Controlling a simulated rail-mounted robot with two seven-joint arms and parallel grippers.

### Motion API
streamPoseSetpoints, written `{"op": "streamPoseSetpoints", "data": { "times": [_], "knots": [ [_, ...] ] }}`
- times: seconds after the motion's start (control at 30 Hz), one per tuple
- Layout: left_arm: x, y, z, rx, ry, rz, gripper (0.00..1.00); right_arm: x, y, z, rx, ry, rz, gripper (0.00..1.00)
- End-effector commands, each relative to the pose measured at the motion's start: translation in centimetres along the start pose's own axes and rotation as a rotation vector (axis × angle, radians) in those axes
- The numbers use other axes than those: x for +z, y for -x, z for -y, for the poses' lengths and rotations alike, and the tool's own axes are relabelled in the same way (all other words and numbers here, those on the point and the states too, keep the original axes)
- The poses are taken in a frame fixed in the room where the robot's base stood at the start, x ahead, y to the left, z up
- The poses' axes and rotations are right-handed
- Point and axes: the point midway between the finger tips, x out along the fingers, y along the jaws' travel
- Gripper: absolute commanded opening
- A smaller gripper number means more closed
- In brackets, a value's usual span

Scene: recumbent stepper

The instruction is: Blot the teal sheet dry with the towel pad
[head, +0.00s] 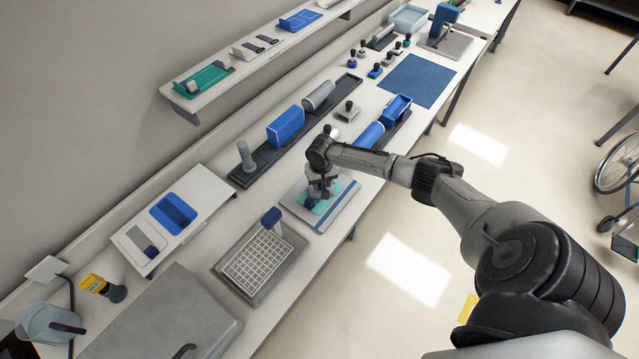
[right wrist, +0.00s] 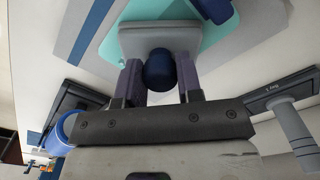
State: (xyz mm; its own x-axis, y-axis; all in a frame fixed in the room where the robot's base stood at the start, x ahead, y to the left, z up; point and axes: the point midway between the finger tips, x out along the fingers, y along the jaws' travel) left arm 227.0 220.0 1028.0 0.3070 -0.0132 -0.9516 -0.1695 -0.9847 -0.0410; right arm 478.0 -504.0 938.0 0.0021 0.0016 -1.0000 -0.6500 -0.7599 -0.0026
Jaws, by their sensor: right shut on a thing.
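The teal sheet (head: 319,208) lies on a grey board with a blue stripe (head: 341,212) on the bench. In the right wrist view the sheet (right wrist: 109,44) shows around a grey pad (right wrist: 160,38), which I take for the towel pad, with a dark blue knob (right wrist: 159,72). My right gripper (head: 321,190) points down over the sheet and is shut on this knob. Its fingers (right wrist: 158,84) lie on both sides of it. The pad is over the sheet; I cannot tell whether it touches. My left gripper is not in view.
A dark blue piece (head: 308,203) sits at the sheet's left edge. A grid tray (head: 256,264) stands nearer. A dark rack with a blue block (head: 286,126) is behind, and a blue roller (head: 369,136) lies to the right. A blue mat (head: 417,80) lies farther along.

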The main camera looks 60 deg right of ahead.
Motion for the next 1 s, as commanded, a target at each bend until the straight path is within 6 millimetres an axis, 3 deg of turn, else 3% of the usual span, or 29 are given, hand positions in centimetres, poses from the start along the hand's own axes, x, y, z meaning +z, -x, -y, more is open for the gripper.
{"op": "streamPoseSetpoints", "data": {
  "times": [0.2,0.63,1.0],
  "knots": [
    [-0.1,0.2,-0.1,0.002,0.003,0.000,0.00,-0.8,-0.1,-1.6,0.006,-0.002,0.002,0.14],
    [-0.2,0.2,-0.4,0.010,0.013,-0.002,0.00,-2.0,0.1,-3.1,0.006,-0.002,0.002,0.14],
    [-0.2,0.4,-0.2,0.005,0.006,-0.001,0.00,-2.1,0.3,-3.2,0.003,0.000,0.001,0.14]
  ]
}}
